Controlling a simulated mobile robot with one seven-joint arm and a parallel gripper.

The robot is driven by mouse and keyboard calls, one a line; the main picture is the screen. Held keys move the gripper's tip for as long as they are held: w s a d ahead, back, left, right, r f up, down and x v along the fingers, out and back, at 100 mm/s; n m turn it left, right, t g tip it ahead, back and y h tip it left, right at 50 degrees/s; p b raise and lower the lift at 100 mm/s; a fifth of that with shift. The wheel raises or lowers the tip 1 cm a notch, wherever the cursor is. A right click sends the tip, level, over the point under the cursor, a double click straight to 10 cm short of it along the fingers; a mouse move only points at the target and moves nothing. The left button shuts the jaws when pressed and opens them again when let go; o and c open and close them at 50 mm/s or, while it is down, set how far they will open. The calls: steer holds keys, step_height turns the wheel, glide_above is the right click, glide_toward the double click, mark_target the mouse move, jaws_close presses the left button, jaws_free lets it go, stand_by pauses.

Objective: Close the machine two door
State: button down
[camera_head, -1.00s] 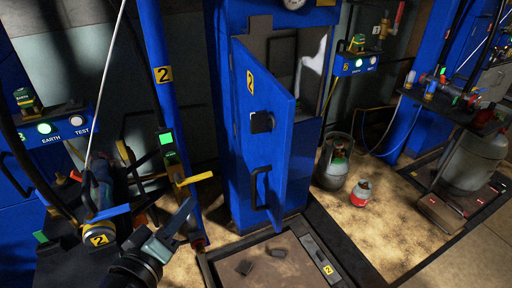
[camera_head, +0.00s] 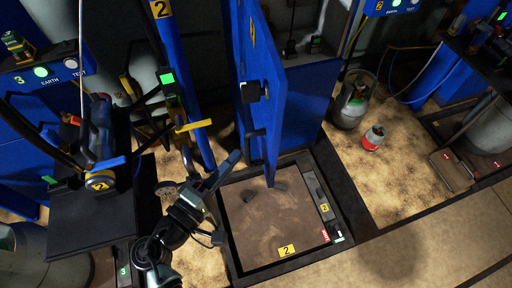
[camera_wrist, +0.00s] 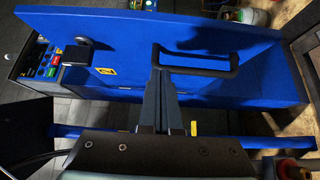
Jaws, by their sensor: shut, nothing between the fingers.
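The blue door of machine two (camera_head: 262,65) stands open, swung out over the framed floor pit, and I see it nearly edge-on. A black handle (camera_head: 250,142) is on its face, with a black latch block (camera_head: 250,92) above it. In the wrist view the blue door panel (camera_wrist: 120,33) fills the upper part, with a yellow "2" label. The handle (camera_wrist: 205,71) stands out from it. My gripper (camera_head: 234,158) is shut and empty, close to the handle. In the wrist view its fingers (camera_wrist: 158,85) lie by the handle's left end; I cannot tell if they touch it.
A framed floor pit (camera_head: 265,225) with dark pieces lies below the door. A blue post (camera_head: 180,85) with a yellow lever stands to its left, beside a machine part on a dark plate (camera_head: 95,215). A grey cylinder (camera_head: 350,105) and a small red-and-white canister (camera_head: 373,138) stand right.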

mark_target(267, 139)
steer(key=shift+w+d+p, duration=0.1)
steer(key=shift+w+d, duration=0.3)
steer(key=shift+d, duration=0.45)
steer(key=shift+w+d+p, duration=0.1)
steer(key=shift+w+d, duration=0.35)
steer(key=shift+d, duration=0.45)
steer(key=shift+w+d+p, duration=0.1)
steer(key=shift+w+d, duration=0.3)
steer(key=shift+d, duration=0.45)
steer(key=shift+d, duration=0.1)
